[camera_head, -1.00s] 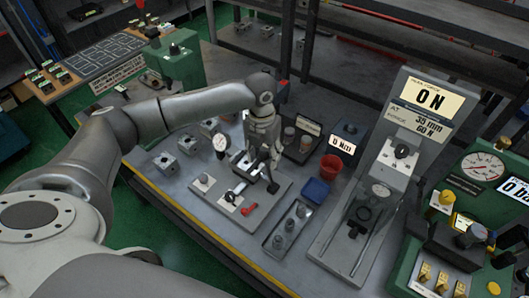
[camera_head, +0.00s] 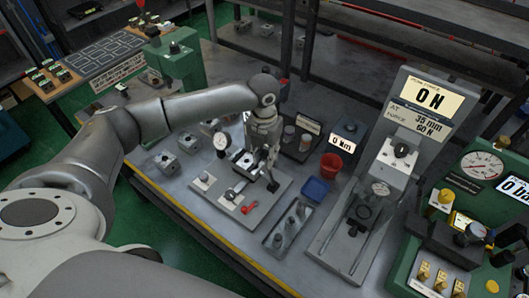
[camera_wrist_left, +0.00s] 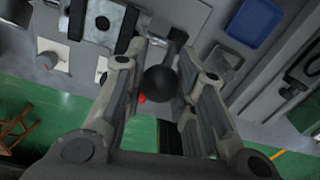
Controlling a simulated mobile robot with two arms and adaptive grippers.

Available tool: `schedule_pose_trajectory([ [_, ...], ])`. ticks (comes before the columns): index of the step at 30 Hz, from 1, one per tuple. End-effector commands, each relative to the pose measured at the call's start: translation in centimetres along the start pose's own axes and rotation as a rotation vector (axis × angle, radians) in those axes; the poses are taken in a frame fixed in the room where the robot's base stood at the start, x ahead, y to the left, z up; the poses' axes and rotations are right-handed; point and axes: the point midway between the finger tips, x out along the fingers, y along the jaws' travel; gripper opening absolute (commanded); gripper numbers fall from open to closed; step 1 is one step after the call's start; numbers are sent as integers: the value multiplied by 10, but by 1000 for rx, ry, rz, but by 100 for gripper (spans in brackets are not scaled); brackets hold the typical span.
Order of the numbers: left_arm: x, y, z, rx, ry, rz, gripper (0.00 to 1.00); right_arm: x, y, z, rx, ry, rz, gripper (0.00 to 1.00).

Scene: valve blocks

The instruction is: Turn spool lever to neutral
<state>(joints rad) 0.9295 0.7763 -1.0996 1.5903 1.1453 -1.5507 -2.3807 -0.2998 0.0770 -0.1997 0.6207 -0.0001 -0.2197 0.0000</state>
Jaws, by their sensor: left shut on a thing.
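My left gripper (camera_head: 271,180) reaches down over the grey valve block plate (camera_head: 222,206) on the bench. In the left wrist view its two fingers (camera_wrist_left: 166,78) stand on either side of a black ball knob (camera_wrist_left: 161,84) and are shut on it. The knob belongs to the spool lever, whose dark stem (camera_wrist_left: 174,45) runs up from it in that view. In the head view the fingers largely hide the knob. The valve body (camera_head: 243,160) sits behind the fingers. My right gripper is not in view.
A dial gauge (camera_head: 221,142) stands beside the valve body. A red part (camera_head: 249,208) lies on the plate. A blue tray (camera_head: 316,190), a red cup (camera_head: 331,165) and a tray of posts (camera_head: 287,231) are to the right. A force stand (camera_head: 385,185) rises further right.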

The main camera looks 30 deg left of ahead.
Motion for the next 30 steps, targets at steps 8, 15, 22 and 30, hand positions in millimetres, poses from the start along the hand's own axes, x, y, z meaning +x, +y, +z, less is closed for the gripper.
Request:
schedule_pose_trajectory([
  [8, -7, -27, -6, 6, -29, 168, 0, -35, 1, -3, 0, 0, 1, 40],
  [15, -4, -34, -7, 4, -45, 225, 0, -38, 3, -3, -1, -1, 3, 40],
  [22, -3, -34, -6, 4, -46, 223, 28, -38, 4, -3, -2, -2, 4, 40],
  [30, -3, -33, -6, 3, -45, 224, 49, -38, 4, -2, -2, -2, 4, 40],
])
